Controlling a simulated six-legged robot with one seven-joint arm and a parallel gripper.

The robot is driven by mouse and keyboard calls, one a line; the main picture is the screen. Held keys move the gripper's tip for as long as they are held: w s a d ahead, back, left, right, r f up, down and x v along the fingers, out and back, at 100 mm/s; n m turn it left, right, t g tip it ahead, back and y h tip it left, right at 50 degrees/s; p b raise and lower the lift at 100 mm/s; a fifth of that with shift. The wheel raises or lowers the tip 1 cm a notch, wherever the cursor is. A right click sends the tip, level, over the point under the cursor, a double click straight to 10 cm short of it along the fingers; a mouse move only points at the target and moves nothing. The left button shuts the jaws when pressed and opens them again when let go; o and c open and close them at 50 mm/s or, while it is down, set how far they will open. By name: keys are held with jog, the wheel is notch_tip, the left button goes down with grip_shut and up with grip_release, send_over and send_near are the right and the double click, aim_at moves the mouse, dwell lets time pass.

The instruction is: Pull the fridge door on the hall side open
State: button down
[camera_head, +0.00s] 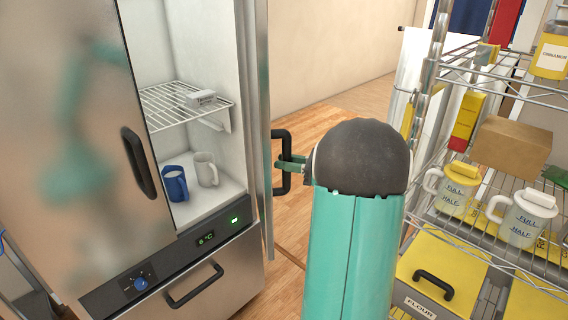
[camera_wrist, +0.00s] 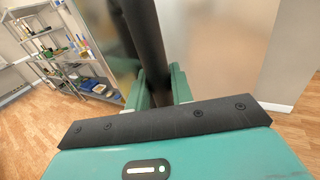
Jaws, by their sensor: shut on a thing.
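The right fridge door (camera_head: 256,110) stands open, seen nearly edge-on in the head view, swung out toward me. Its black handle (camera_head: 280,162) is on the door's outer face. My gripper (camera_head: 290,165) is shut on this handle, and my teal arm with its dark joint covers the space to the right. In the wrist view the dark handle bar (camera_wrist: 140,40) runs between the teal fingers of my gripper (camera_wrist: 158,88). The open compartment shows a wire shelf (camera_head: 180,107) with a small box, and a blue mug (camera_head: 175,184) and a white mug (camera_head: 206,170) below.
The left fridge door (camera_head: 75,130) is closed, with its own black handle (camera_head: 138,162). A drawer (camera_head: 200,285) sits below the control panel. At right a wire rack (camera_head: 480,225) holds measuring jugs, a cardboard box and yellow bins. Wooden floor shows beyond the open door.

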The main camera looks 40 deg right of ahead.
jog(key=shift+d, duration=0.3)
jog(key=c, duration=1.7)
grip_release()
jog(key=o, duration=0.4)
jog(key=shift+w, duration=0.15)
jog(key=shift+s, duration=0.25)
jog(key=shift+w, duration=0.15)
